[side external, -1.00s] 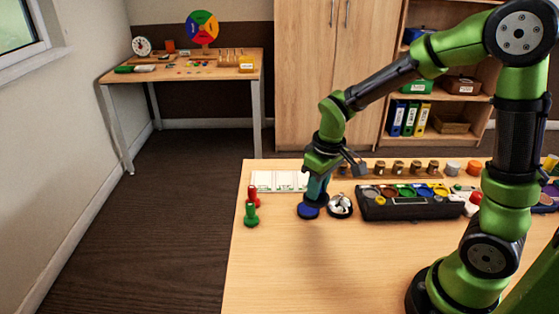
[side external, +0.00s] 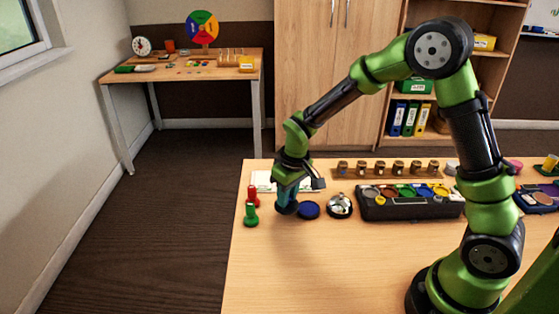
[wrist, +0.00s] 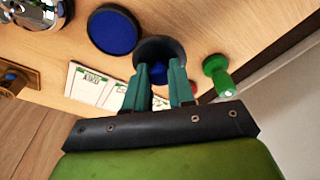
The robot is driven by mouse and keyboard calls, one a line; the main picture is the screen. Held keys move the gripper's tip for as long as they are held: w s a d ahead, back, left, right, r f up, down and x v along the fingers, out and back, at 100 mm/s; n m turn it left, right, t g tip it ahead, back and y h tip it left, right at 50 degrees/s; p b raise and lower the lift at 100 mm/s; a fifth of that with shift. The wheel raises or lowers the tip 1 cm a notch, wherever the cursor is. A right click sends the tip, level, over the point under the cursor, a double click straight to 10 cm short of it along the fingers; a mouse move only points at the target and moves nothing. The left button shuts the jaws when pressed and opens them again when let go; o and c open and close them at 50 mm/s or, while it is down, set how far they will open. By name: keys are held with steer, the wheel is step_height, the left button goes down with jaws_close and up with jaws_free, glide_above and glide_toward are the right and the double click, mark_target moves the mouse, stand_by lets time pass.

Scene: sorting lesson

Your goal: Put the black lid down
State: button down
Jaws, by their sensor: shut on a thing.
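My gripper (side external: 289,187) points down at the left part of the table; its teal fingers show in the wrist view (wrist: 160,75). It is shut on the black lid (wrist: 157,46), a dark round piece with blue showing between the fingers. In the side view the lid (side external: 286,208) is at or just above the table; I cannot tell if it touches. The round blue pad in a black rim (side external: 308,210) lies uncovered just to the lid's right, and shows in the wrist view (wrist: 113,31).
A silver bell (side external: 339,205) stands right of the pad. A green peg-shaped piece (side external: 251,215) and a red one (side external: 253,194) stand close left of the lid. White cards (side external: 263,181) lie behind. A black paint tray (side external: 410,208) is farther right. The table front is clear.

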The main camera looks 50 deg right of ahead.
steer(key=shift+w+f, duration=0.1)
steer(key=shift+w, duration=0.7)
steer(key=shift+w+f, duration=0.15)
steer(key=shift+f, duration=1.6)
steer(key=shift+f, duration=0.15)
steer(key=c, duration=1)
jaws_free()
steer(key=shift+o, duration=0.2)
